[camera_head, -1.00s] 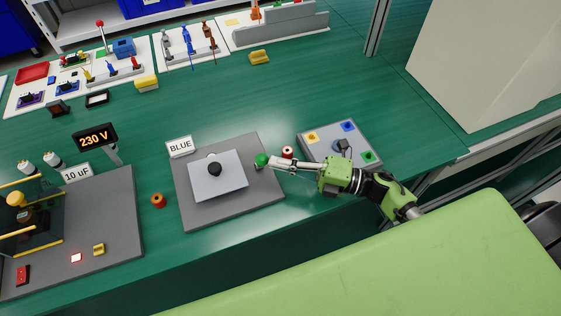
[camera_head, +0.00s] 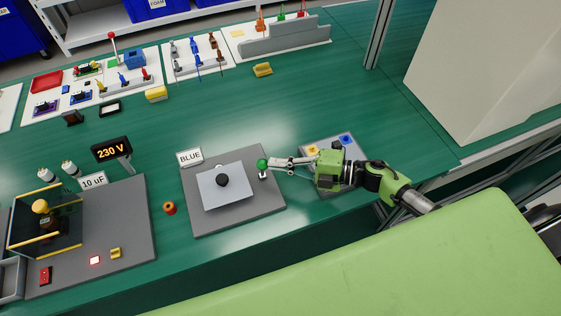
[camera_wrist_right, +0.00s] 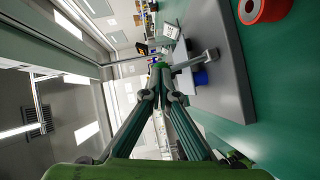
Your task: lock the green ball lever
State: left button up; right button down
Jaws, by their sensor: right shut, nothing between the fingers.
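The green ball (camera_head: 262,163) tops a short pale lever at the right edge of a grey board (camera_head: 236,221). The lever looks roughly upright in the head view. My left gripper is not in view.
An orange-red spool (camera_head: 169,208) stands left of the board. A "230 V" display (camera_head: 112,150) and a glass-sided box (camera_head: 42,216) are further left.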

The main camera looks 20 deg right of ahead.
pick_arm(q)
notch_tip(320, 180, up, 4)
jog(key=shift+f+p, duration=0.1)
jog(key=shift+p, duration=1.15)
pick_arm(e)
jog(key=w, duration=0.1)
jog(key=w+m+g, duration=0.1)
jog(key=w+m+h, duration=0.1)
jog(key=w, duration=0.1)
jog(key=shift+a+r+g, duration=0.1)
jog(key=shift+r+g, duration=0.15)
jog(key=shift+g, duration=0.05)
jog(key=shift+r, duration=0.1)
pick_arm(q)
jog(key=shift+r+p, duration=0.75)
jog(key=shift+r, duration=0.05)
pick_arm(e)
jog(key=shift+r, duration=0.75)
